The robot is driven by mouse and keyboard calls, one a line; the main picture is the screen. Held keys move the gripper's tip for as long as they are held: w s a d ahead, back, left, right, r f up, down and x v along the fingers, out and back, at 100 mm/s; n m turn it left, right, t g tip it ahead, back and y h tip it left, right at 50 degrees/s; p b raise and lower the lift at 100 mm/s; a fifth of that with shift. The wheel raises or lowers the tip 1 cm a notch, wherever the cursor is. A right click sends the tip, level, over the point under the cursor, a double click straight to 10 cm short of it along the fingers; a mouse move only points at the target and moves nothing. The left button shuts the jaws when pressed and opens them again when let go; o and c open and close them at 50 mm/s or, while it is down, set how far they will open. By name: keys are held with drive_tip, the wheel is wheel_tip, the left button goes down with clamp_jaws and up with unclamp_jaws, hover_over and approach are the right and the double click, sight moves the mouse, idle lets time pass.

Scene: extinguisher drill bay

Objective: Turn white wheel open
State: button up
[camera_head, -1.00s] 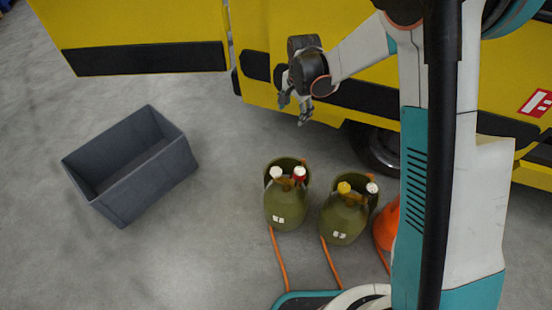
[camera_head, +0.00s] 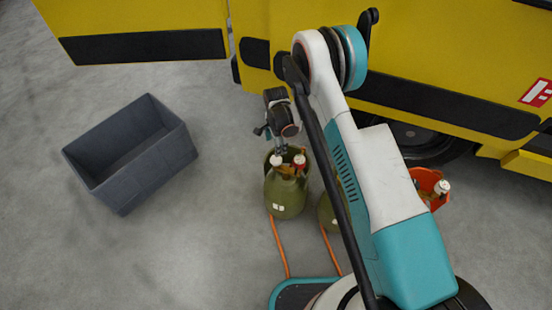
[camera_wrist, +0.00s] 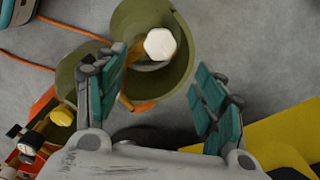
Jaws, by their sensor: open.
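A white wheel (camera_head: 277,160) sits on top of the left green cylinder (camera_head: 286,192), beside a red wheel (camera_head: 299,161). In the wrist view the white wheel (camera_wrist: 160,44) is a pale six-sided knob inside the cylinder's round collar (camera_wrist: 187,60). My gripper (camera_head: 282,146) is above this cylinder, pointing down. In the wrist view its fingers (camera_wrist: 157,70) are spread apart and empty, with the white wheel just past the fingertips; contact does not show.
An orange cylinder (camera_head: 425,182) stands right. Orange hoses (camera_head: 278,245) lie on the floor. A grey crate (camera_head: 112,165) stands left, a yellow vehicle (camera_head: 275,28) behind.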

sight(276, 159)
wheel_tip(276, 159, down, 11)
drive_tip(key=b, duration=0.3)
drive_tip(key=shift+r, duration=0.1)
drive_tip(key=c, duration=1.1)
